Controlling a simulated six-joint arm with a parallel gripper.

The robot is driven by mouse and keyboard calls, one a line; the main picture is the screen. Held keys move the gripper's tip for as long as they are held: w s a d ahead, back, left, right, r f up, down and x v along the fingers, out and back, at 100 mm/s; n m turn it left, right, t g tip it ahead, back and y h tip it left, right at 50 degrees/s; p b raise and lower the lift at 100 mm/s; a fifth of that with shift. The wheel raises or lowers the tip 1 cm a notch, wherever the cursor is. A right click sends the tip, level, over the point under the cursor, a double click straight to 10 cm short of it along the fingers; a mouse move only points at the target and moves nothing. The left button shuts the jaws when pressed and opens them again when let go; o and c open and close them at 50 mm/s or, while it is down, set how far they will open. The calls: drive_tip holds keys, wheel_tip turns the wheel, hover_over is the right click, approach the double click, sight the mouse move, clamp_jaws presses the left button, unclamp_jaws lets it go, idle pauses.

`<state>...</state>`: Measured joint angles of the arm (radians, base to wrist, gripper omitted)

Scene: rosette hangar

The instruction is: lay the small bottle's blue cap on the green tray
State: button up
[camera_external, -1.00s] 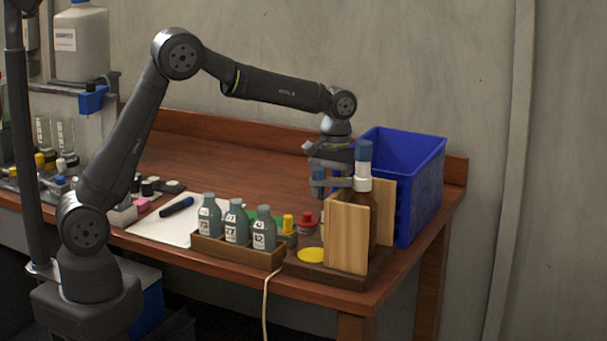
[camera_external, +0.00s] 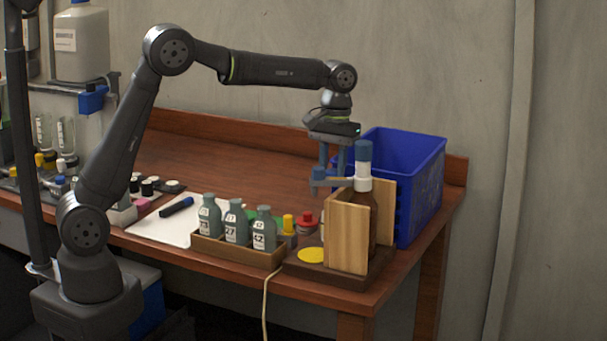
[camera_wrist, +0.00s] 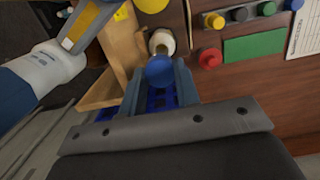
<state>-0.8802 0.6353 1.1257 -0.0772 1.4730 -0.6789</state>
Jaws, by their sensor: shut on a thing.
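My gripper (camera_external: 332,160) points down beside the tall brown bottle (camera_external: 363,185) with its white collar and blue top. In the wrist view my gripper (camera_wrist: 158,76) is shut on a round blue cap (camera_wrist: 160,70), held between the two fingers. A pale bottle neck (camera_wrist: 162,42) shows just past the cap, beside a wooden board; whether cap and neck touch I cannot tell. In the external view the cap is not clear. The green tray (camera_wrist: 255,47) lies flat and bare on the table, right of the gripper in the wrist view, and is mostly hidden behind the bottles outside.
A wooden holder (camera_external: 347,235) stands around the brown bottle, with a blue crate (camera_external: 420,190) behind it. A rack of grey bottles (camera_external: 236,225), a red-capped item (camera_wrist: 210,58) and several coloured caps stand near the tray.

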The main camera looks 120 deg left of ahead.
wheel_tip(320, 180, up, 3)
drive_tip(key=shift+f, duration=0.15)
drive_tip(key=shift+s+a, duration=0.1)
drive_tip(key=shift+s, duration=0.35)
drive_tip(key=s+d+f+n, duration=0.1)
drive_tip(key=s+f+n, duration=0.3)
drive_tip(key=s+f, duration=0.65)
hover_over(278, 222)
drive_tip(key=f, duration=0.6)
drive_tip(key=shift+a+f, duration=0.2)
drive_tip(key=shift+f, duration=2.15)
drive_tip(key=shift+f, duration=0.1)
drive_tip(key=o, duration=0.9)
drive_tip(key=shift+o, duration=0.2)
